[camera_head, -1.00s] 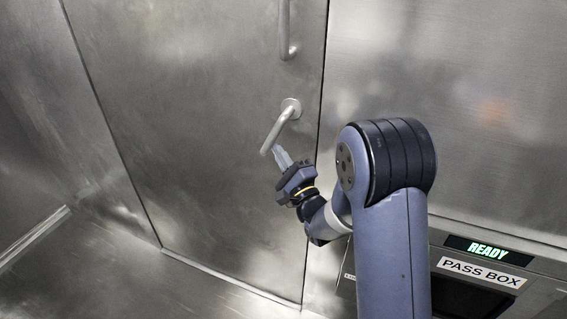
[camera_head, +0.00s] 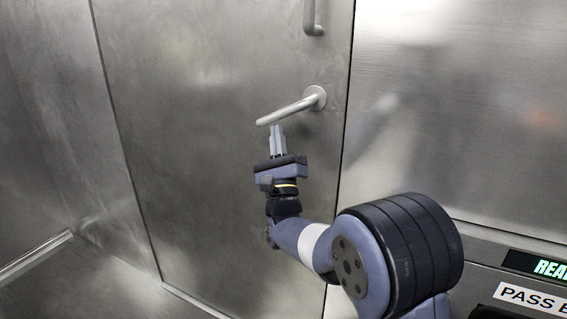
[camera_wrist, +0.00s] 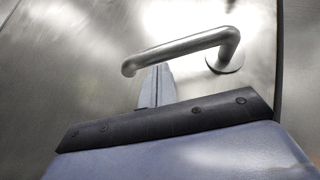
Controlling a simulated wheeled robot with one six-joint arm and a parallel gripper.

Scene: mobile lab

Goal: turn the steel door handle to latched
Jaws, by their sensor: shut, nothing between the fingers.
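The steel door handle (camera_head: 291,110) is a lever on a round rose on the steel door (camera_head: 190,130).
A fixed vertical pull bar (camera_head: 313,15) is above the lever on the same door. The door's right edge runs close beside the rose. A pass box with a lit display (camera_head: 545,267) is at lower right. The door surface left of the lever is clear.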

